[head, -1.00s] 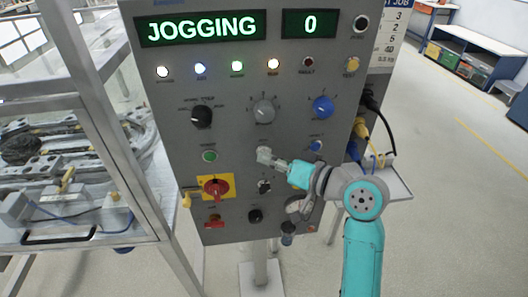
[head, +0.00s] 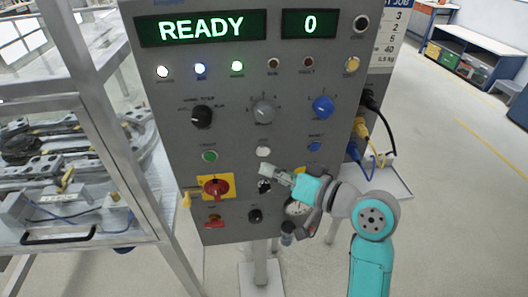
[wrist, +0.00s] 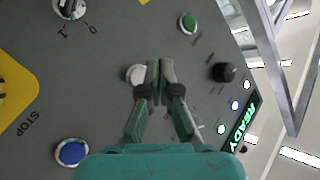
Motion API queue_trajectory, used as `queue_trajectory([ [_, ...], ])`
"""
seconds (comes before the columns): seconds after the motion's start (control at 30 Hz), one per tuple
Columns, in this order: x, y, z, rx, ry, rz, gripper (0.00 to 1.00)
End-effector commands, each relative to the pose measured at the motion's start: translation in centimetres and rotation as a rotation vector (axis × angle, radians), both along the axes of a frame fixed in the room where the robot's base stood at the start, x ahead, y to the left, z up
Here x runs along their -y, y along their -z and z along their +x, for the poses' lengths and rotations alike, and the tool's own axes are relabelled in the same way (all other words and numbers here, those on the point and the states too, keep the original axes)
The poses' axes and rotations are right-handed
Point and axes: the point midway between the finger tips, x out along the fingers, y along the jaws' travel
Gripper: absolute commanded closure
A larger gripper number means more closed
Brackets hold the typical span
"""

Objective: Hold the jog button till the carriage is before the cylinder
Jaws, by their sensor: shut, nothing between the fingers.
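The white push button (head: 263,151), probably the jog button, is on the grey control panel, with its label too small to read. It also shows in the wrist view (wrist: 135,74), left of the fingertips. My gripper (head: 267,170) is shut and empty, just below that button in the head view and apart from it. Its closed fingers show in the wrist view (wrist: 160,70). The display (head: 202,27) reads READY and the counter (head: 309,24) reads 0. The track (head: 75,140) lies behind the frame at left; I cannot clearly make out the carriage or the cylinder.
A red stop knob on yellow (head: 216,187), a green button (head: 209,156), a blue button (head: 315,146) and several knobs surround the white button. Cables (head: 372,140) hang at the panel's right side. Open floor lies to the right.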

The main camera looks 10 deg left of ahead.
Motion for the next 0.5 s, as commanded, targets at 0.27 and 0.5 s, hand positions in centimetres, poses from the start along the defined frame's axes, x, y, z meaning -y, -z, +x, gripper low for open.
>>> queue_trajectory([
  [0.27,0.6,0.0,-2.2,-0.001,0.000,0.000,1.00],
  [0.5,0.8,0.0,-2.8,-0.001,0.000,0.000,1.00],
])
